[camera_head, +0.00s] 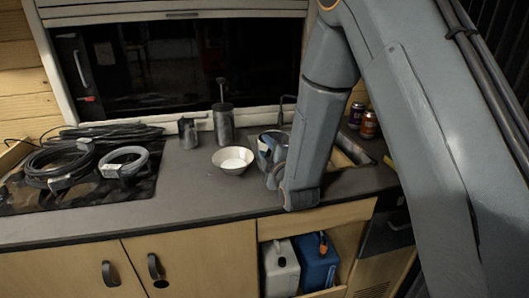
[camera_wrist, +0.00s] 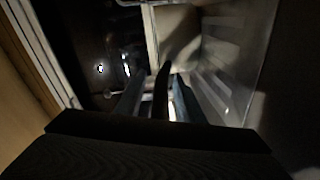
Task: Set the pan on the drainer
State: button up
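My gripper (camera_wrist: 160,85) is over the sink area, and my arm hides most of it in the head view. In the wrist view its two fingers stand apart, with a narrow dark bar (camera_wrist: 162,88) between them. A gap shows on the bar's left side. The bar looks like a handle, but I cannot tell for sure that it is the pan's. No pan body is clearly visible in either view. A pale, ridged surface (camera_wrist: 221,70) lies to the right in the wrist view; I cannot tell whether it is the drainer.
A white bowl (camera_head: 233,160), a metal jug (camera_head: 188,133) and a dark canister (camera_head: 223,124) stand left of my arm. Coiled cables (camera_head: 60,163) cover the hob at the left. Two cans (camera_head: 369,124) stand right of my arm. The front counter (camera_head: 185,195) is clear.

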jog(key=b+v, duration=0.3)
jog(key=v, duration=0.9)
jog(key=shift+r, duration=0.15)
jog(key=shift+w, duration=0.15)
jog(key=shift+a, duration=0.1)
